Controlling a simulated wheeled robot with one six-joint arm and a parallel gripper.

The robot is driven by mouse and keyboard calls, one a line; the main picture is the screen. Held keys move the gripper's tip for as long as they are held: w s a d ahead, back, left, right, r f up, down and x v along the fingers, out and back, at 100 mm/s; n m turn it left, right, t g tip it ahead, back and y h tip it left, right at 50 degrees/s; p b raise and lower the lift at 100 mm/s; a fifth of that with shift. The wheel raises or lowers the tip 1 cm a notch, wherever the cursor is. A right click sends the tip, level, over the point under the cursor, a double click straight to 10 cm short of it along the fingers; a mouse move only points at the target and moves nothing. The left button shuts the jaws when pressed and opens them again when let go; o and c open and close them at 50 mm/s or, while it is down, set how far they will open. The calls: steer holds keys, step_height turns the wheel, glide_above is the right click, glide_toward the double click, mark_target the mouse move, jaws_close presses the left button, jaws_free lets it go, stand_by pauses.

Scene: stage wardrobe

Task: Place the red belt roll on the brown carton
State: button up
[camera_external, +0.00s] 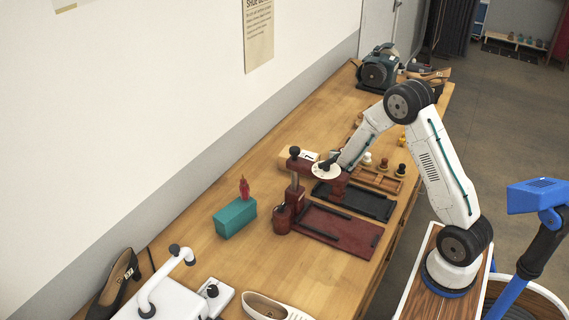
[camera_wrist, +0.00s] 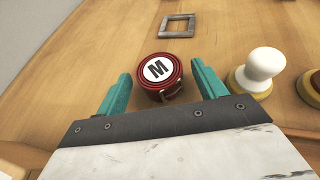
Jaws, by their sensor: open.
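The red belt roll (camera_wrist: 173,91) stands on the wooden table in the wrist view, with a white round top marked M. My gripper (camera_wrist: 160,69) is open, with one teal finger on each side of the roll and visible gaps between. In the external view my gripper's fingers and the roll are hidden behind or lost against a dark red press (camera_external: 295,190). A pale tan box with a dark mark (camera_external: 297,156) lies behind the press; I cannot tell whether it is the brown carton.
A white-topped knob (camera_wrist: 263,66) stands close right of the roll, and a square metal frame (camera_wrist: 178,26) lies beyond it. In the external view a teal box (camera_external: 235,218) and a tray of knobs (camera_external: 375,182) stand near the press.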

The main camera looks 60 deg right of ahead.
steer(key=v, duration=1.1)
steer(key=shift+a+r, duration=0.1)
steer(key=shift+r, duration=0.05)
steer(key=shift+o, duration=0.4)
steer(key=shift+s+a+r, duration=0.15)
steer(key=shift+a, duration=0.2)
